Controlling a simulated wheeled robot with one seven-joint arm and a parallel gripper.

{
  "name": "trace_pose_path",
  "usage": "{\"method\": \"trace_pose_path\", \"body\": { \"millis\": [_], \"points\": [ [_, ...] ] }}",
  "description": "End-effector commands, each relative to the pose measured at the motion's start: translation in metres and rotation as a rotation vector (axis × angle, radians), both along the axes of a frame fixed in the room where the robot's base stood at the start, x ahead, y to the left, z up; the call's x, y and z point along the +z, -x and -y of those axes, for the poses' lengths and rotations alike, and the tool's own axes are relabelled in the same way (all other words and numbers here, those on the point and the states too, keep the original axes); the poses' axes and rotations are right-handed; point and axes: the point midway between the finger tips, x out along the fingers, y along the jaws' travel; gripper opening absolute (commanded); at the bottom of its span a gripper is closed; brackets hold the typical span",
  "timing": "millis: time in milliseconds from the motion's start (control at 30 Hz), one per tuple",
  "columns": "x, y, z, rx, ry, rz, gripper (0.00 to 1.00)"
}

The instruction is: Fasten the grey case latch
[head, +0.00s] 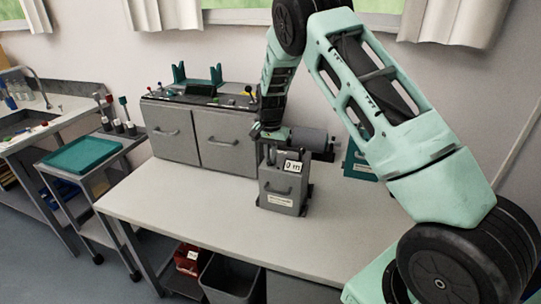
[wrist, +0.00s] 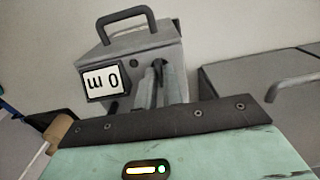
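The grey case (head: 283,190) stands upright on the white table, with a "0 m" label (head: 293,167) and a handle on its front. In the wrist view the case (wrist: 150,55) appears upside down, with its label (wrist: 103,82) and handle (wrist: 124,24). A small dark round spot (wrist: 133,62) shows beside the label; I cannot tell if it belongs to the latch. My gripper (head: 266,133) is at the top left of the case in the head view. Its narrow fingers (wrist: 158,68) are close to the case; their gap and any contact are unclear.
A grey cylinder-like body (head: 308,139) lies above the case. A grey drawer cabinet (head: 200,138) stands to the left, and a teal object (head: 358,162) is behind at right. The table (head: 200,215) is clear in front. Bins (head: 228,276) stand beneath it.

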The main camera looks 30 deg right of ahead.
Motion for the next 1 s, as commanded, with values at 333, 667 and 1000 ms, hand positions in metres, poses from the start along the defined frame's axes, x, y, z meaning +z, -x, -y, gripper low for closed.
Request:
{"method": "trace_pose_path", "body": {
  "millis": [333,667,1000],
  "points": [
    [0.0002,-0.0001,0.0002,0.013,0.0,0.0,0.0],
    [-0.0003,-0.0009,0.0003,0.169,0.0,0.002,0.0],
    [-0.0002,-0.001,0.0009,0.479,0.001,0.004,0.0]
  ]
}}
